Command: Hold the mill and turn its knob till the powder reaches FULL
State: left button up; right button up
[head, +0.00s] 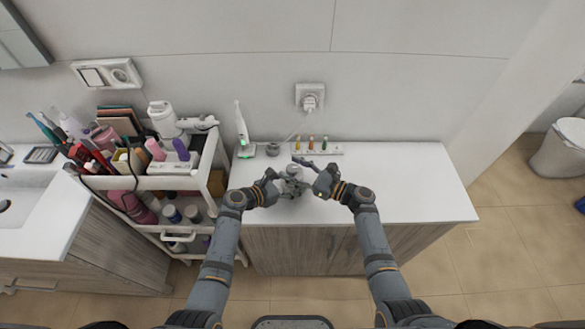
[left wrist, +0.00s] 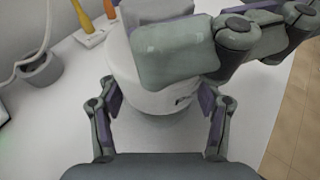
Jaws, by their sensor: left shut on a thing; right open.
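The mill (head: 293,171) is a pale, rounded body standing on the white counter, partly covered by my grippers. My left gripper (head: 284,186) is shut around its body; in the left wrist view the pale mill body (left wrist: 152,112) sits between the two fingers. My right gripper (head: 309,170) is open at the mill's upper right side. In the left wrist view, the right gripper's grey-green finger parts (left wrist: 180,55) cover much of the mill's top. The knob cannot be made out clearly, and I see no powder level or FULL mark.
A small grey cup (head: 273,149) and a white device with a green light (head: 243,138) are to the left. A crowded white cart (head: 170,183) stands further left. The counter's right side (head: 420,190) is clear.

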jog(key=shift+w+a, duration=0.1)
jog(key=shift+a, duration=0.1)
jog(key=shift+c, duration=0.5)
jog(key=c, duration=1.1)
jog(key=shift+g, duration=0.4)
jog(key=n+g+y, duration=0.2)
jog(key=g, duration=0.1)
jog(key=shift+n, duration=0.4)
jog(key=shift+w+f+n+g+y, duration=0.15)
jog(key=shift+n+g, duration=0.4)
jog(key=shift+g, duration=0.4)
jog(key=shift+f+n+g+y, duration=0.15)
jog(key=shift+n+g, duration=0.4)
jog(key=shift+g, duration=0.4)
jog(key=shift+r, duration=0.1)
